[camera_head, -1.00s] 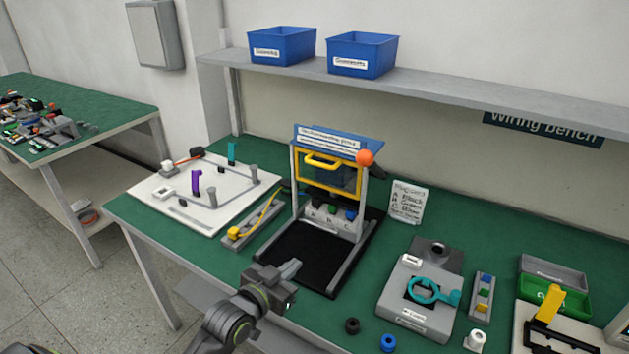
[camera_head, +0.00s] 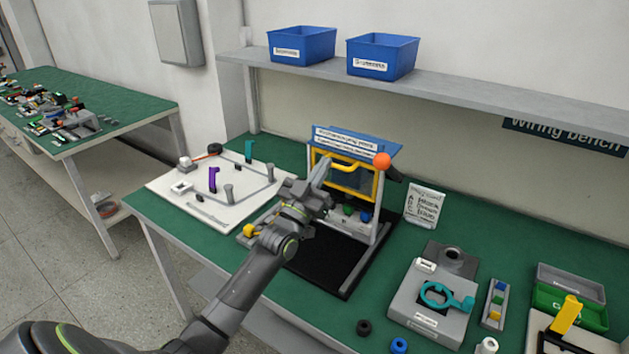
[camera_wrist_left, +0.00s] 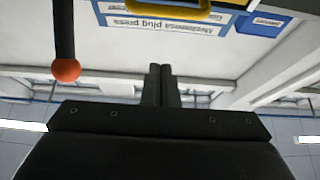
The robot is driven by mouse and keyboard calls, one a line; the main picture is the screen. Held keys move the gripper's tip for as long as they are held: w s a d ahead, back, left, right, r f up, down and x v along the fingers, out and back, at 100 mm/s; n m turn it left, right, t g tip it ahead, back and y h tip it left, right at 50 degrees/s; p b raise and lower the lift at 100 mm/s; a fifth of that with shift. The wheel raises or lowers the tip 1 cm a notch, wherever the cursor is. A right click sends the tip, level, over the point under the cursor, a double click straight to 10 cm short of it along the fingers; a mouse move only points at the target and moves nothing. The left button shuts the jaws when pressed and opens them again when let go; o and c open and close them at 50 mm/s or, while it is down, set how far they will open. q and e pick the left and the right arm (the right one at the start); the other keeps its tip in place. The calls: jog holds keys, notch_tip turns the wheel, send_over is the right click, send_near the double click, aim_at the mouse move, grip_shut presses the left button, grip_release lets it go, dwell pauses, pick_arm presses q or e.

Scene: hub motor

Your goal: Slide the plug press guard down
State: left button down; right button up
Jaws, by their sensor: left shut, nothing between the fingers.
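The plug press (camera_head: 395,150) stands on the green bench, with a blue sign on top and an orange ball on a lever (camera_head: 382,160). Its yellow-framed guard (camera_head: 374,190) sits raised in the upper part of the frame, with a yellow handle (camera_head: 349,161) along its top. My left gripper (camera_head: 322,166) is shut and empty, raised in front of the guard's left side and overlapping it. Its closed fingers also show in the left wrist view (camera_wrist_left: 162,75), with the yellow handle (camera_wrist_left: 180,6) beyond them at the top edge. I cannot tell whether they touch. My right gripper is not in view.
A white board with pegs (camera_head: 210,205) lies left of the press. A grey fixture with a teal ring (camera_head: 432,310), a plug strip (camera_head: 494,303) and trays (camera_head: 570,290) are to the right. A shelf with blue bins (camera_head: 380,55) runs above. A white card (camera_head: 424,207) stands beside the press.

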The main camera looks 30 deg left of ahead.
pick_arm(q)
jog(key=shift+w+d+f+b, duration=0.15)
jog(key=shift+w+f, duration=0.2)
jog(key=shift+w, duration=0.35)
jog(key=shift+w+a+f+b, duration=0.1)
jog(key=shift+w+f, duration=0.2)
jog(key=shift+w, duration=0.4)
jog(key=shift+w+d+f+b, duration=0.15)
jog(key=shift+w+f, duration=0.2)
jog(key=shift+w, duration=0.35)
notch_tip(320, 180, down, 11)
jog(key=b, duration=0.9)
jog(key=shift+f, duration=0.2)
